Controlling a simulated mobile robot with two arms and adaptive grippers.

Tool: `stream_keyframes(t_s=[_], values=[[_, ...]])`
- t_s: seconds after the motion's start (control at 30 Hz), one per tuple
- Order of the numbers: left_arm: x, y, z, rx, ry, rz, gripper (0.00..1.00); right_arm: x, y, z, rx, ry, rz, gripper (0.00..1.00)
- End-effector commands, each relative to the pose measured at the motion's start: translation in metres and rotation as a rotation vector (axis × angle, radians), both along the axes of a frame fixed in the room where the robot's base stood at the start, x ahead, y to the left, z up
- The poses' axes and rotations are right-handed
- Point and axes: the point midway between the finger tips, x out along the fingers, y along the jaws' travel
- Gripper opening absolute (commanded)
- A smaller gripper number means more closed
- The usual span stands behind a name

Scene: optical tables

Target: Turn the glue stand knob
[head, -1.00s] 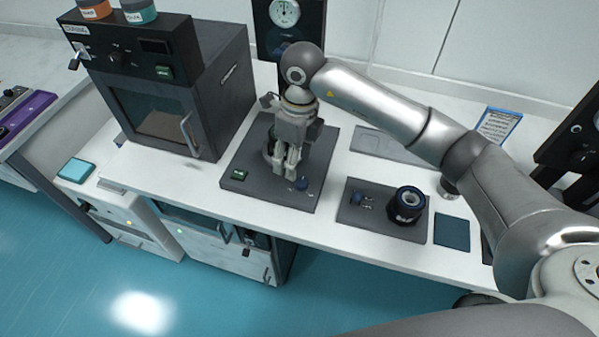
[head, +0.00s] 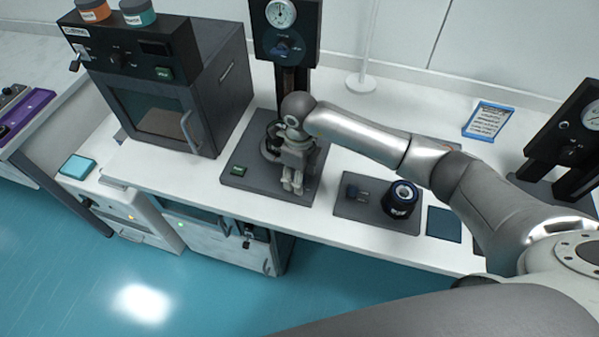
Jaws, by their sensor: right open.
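The stand has a dark grey base (head: 240,180) on the white table, with a black column and gauge head (head: 258,38) rising behind it. A dark blue knob (head: 283,46) shows on the head below the dial. The blue knob at the base's front right, seen earlier, is now hidden behind my right gripper. My right gripper (head: 292,187) points down over that front right part of the base, its fingers open. I cannot tell whether the fingers touch the knob. My left gripper is not in view.
A dark oven-like box (head: 232,85) stands left of the stand. To the right, a grey plate (head: 360,212) holds a black spool-like part (head: 401,199) and a small blue part. A dark blue pad (head: 444,224) and a framed sign (head: 488,120) lie farther right.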

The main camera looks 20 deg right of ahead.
Motion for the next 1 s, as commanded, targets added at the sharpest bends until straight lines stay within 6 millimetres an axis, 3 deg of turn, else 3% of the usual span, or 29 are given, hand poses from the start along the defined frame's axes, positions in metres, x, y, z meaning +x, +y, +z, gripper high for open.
stream_keyframes(t_s=[0.2,0.57,1.0], values=[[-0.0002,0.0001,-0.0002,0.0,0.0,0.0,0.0,-0.0001,0.0002,-0.0006,0.0,0.0,0.0,0.51],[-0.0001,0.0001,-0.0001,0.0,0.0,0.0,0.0,-0.0001,0.0003,-0.0003,0.001,0.001,0.0,0.05],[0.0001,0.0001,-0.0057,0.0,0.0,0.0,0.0,-0.0001,0.0002,-0.0013,0.001,0.001,-0.1,0.05]])
